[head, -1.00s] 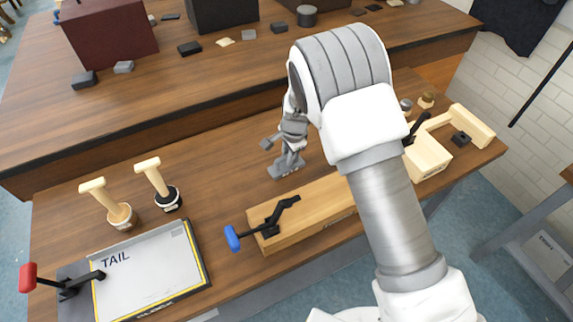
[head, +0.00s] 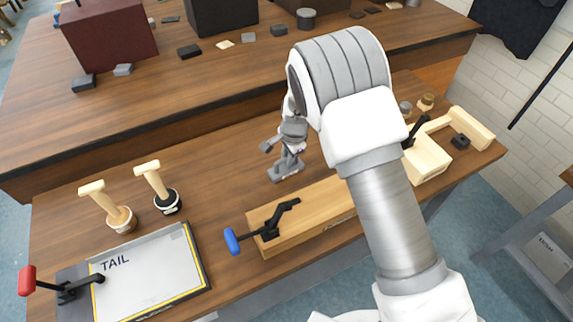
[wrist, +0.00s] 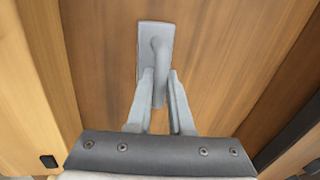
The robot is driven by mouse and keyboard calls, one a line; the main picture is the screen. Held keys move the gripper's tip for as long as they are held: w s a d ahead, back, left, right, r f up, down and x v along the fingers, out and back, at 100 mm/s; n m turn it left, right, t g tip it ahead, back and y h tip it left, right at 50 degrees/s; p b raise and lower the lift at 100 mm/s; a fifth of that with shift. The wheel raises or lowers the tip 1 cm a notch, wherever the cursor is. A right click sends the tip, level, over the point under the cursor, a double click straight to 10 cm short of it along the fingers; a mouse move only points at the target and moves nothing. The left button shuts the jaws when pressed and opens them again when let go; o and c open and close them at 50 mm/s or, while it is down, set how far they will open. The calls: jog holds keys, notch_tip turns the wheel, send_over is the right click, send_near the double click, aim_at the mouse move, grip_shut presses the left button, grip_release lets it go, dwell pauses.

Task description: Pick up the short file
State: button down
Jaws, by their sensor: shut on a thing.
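The short file, a grey tool with a flat plate (head: 285,172) and an upright bent handle, is near the middle of the front bench in the head view. In the wrist view its grey plate (wrist: 143,48) lies against the brown wood, with the rounded handle rising toward me. My gripper (wrist: 161,74) has one finger on each side of the handle and is shut on it. In the head view my gripper (head: 292,146) is directly above the plate, partly hidden by my arm. I cannot tell whether the plate touches the bench.
A long wooden beam (head: 322,215) with a blue-handled black clamp (head: 265,222) lies just in front. Two wooden-handled tools (head: 120,218) (head: 167,201) and a board marked TAIL (head: 150,272) are to the left. A wooden block (head: 428,160) stands right. A higher bench (head: 200,90) runs behind.

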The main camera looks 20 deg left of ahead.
jog(key=shift+r, duration=0.1)
jog(key=shift+r, duration=0.5)
notch_tip(320, 180, up, 3)
jog(key=shift+a+f, duration=0.1)
jog(key=s+d+r, duration=0.5)
jog(key=d+r, duration=0.2)
jog(key=d, duration=0.3)
jog(key=shift+s+d+b, duration=0.2)
jog(key=shift+d+b, duration=0.05)
jog(key=shift+b, duration=0.05)
jog(key=c, duration=1.4)
grip_release()
grip_shut()
